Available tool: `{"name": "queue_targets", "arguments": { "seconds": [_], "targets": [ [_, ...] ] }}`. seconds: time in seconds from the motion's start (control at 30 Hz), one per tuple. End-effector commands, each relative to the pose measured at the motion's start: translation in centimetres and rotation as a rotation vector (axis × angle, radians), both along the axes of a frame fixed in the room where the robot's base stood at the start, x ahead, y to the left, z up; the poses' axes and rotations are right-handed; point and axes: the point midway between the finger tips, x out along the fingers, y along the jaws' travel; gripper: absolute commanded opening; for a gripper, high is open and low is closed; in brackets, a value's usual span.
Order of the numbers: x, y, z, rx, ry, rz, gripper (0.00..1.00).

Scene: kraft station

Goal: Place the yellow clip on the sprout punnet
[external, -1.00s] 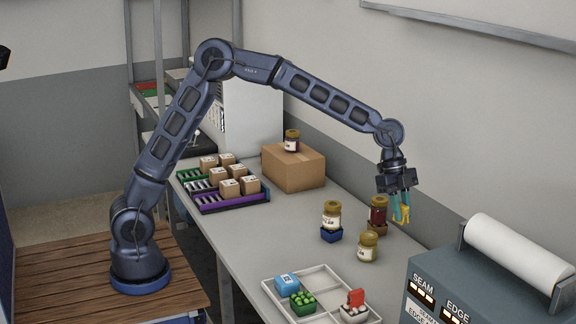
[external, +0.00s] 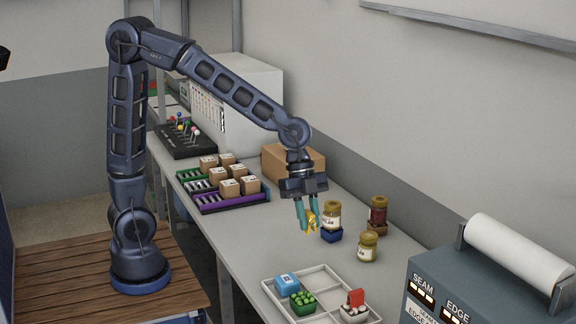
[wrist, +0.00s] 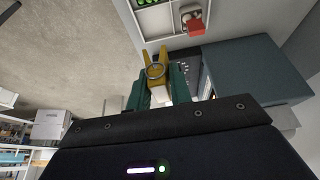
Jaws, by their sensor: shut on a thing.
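My gripper (external: 306,220) has teal fingers and is shut on the yellow clip (external: 312,222). It holds the clip in the air above the table, left of the jars in the external view. In the wrist view the yellow clip (wrist: 155,66) sticks out between the fingertips (wrist: 160,88). The green punnet (external: 303,304), which looks like the sprout punnet, sits in a compartment of the white tray (external: 264,285), below and apart from my gripper. A bit of its green also shows at the top of the wrist view.
Jars (external: 368,247) stand close right of my gripper, two on small bases. A sealing machine (external: 433,290) stands at the right. Small boxes (external: 229,187) fill racks behind.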

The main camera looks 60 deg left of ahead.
Motion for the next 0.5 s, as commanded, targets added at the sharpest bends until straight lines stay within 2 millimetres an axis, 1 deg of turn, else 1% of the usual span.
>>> {"name": "queue_targets", "arguments": {
  "seconds": [0.13,0.23,0.5],
  "targets": [
    [-0.9,0.3,-0.6,0.000,0.000,0.001,0.00],
    [-1.0,0.3,-1.9,0.000,0.003,0.000,0.00],
    [-1.0,0.2,-7.6,0.000,0.004,-0.001,0.00]
  ]
}}
